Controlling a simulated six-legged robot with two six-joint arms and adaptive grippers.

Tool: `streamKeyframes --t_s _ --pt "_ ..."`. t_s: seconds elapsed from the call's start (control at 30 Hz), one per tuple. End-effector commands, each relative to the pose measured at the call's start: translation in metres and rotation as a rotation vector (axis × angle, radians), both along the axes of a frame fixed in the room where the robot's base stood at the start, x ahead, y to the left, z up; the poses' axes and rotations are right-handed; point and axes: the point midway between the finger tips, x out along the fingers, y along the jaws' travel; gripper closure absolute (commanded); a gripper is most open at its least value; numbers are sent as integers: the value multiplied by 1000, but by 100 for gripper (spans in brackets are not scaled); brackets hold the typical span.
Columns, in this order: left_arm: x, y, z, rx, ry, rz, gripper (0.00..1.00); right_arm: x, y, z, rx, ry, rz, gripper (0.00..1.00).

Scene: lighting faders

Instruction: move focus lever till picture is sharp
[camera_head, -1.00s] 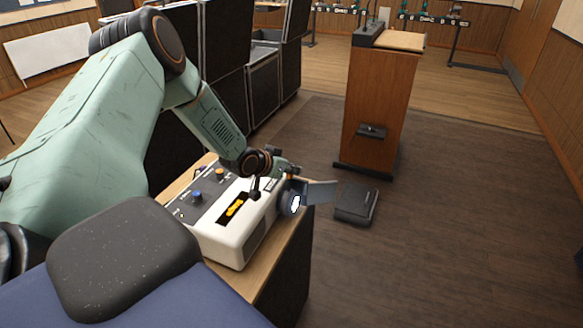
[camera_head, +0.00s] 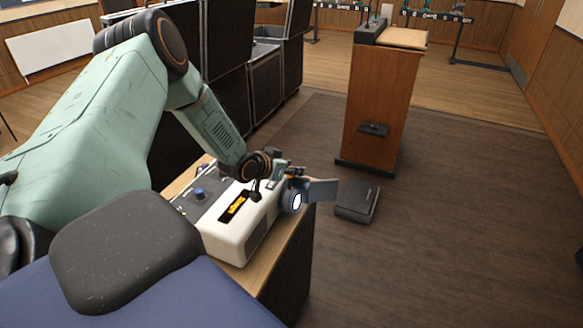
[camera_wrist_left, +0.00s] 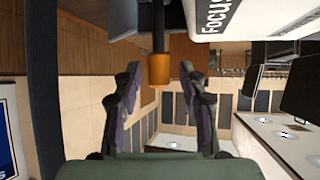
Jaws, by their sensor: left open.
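In the left wrist view the focus lever (camera_wrist_left: 159,70), a dark stem with an orange tip, lies between my open fingers, with a gap on both sides. The word "Focus" (camera_wrist_left: 220,16) shows on the white housing beside it. My right gripper is not in view. The projected picture cannot be made out.
A dark flap (camera_head: 322,189) sticks out beside the lens. A blue knob (camera_head: 198,194) is on the top panel. A wooden lectern (camera_head: 378,105) and a black box (camera_head: 356,202) stand on the floor to the right. Dark cases (camera_head: 222,60) stand behind my arm.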

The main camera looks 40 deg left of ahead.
Motion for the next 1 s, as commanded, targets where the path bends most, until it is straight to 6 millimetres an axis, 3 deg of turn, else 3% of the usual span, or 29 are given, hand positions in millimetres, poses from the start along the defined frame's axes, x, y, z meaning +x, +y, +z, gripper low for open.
streamKeyframes --t_s 0.27,0.8,1.0 --pt "1 1 8 0 -4 3 58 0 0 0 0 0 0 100" --pt "1 0 77 -5 -5 2 58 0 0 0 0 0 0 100" --pt "0 0 92 -1 -1 4 58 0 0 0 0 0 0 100"
